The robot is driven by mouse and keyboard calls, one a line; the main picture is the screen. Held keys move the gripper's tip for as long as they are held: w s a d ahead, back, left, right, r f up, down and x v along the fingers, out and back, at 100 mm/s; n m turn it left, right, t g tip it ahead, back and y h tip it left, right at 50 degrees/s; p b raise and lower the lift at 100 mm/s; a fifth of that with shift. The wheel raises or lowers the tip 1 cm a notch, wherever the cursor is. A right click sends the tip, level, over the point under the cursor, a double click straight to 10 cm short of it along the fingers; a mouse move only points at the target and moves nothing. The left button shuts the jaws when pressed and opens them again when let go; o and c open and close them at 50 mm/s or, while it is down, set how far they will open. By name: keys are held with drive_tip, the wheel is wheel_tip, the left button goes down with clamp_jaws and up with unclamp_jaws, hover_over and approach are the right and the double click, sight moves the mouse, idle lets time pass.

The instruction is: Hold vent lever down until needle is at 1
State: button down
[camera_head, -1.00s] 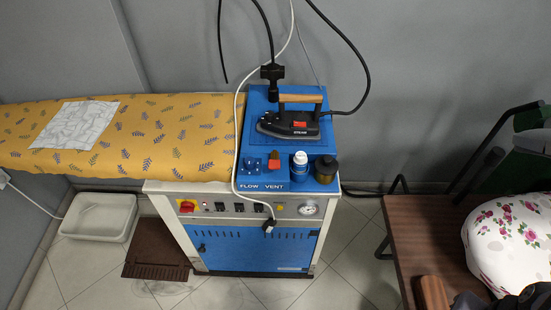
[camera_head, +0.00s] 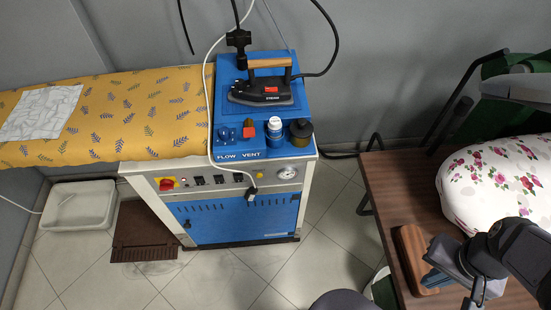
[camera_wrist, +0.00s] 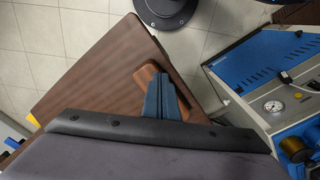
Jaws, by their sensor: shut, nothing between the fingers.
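The vent lever (camera_head: 249,128) is a small red-topped lever on the blue machine top, above the "VENT" label. A round white pressure gauge (camera_head: 287,172) is on the front panel below and to the right; its needle is too small to read. The gauge also shows at the right of the wrist view (camera_wrist: 273,106). My gripper (camera_head: 432,281) is shut and empty at the lower right, over the brown table, far from the lever. In the wrist view its blue fingers (camera_wrist: 160,96) are together, in front of a wooden block. The lever cannot be made out in the wrist view.
A blue bottle (camera_head: 274,130) and a dark amber bottle (camera_head: 301,132) stand right of the lever. The iron (camera_head: 264,90) sits behind it. A white cable hangs in front. The brown table (camera_head: 390,190) holds the wooden block (camera_head: 408,250) and a floral cushion (camera_head: 495,180).

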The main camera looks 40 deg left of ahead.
drive_tip(key=w+a+n+t+y+b, duration=0.1)
drive_tip(key=w+a+n+t+y, duration=0.3)
drive_tip(key=a, duration=0.9)
drive_tip(key=w+a+n+t+y+b, duration=0.15)
drive_tip(key=w+a, duration=0.45)
drive_tip(key=a, duration=0.8)
drive_tip(key=s+a+r+n+t+y, duration=0.1)
drive_tip(key=s+a+r, duration=0.3)
drive_tip(key=a, duration=0.6)
drive_tip(key=s+a+r+n+t+y, duration=0.2)
drive_tip(key=s+a+r+t+y, duration=0.2)
drive_tip(key=s+a, duration=0.5)
drive_tip(key=shift+s+a+b, duration=0.15)
drive_tip(key=shift+a+b, duration=0.2)
drive_tip(key=shift+a, duration=0.55)
drive_tip(key=p, duration=0.2)
hover_over(248, 130)
drive_tip(key=s+d, duration=0.2)
wheel_tip(248, 130, down, 2)
drive_tip(key=f, duration=0.2)
drive_tip(key=shift+s+d+f+p, duration=0.1)
drive_tip(key=shift+d+f+p, duration=0.2)
drive_tip(key=shift+p, duration=0.1)
drive_tip(key=shift+f, duration=0.85)
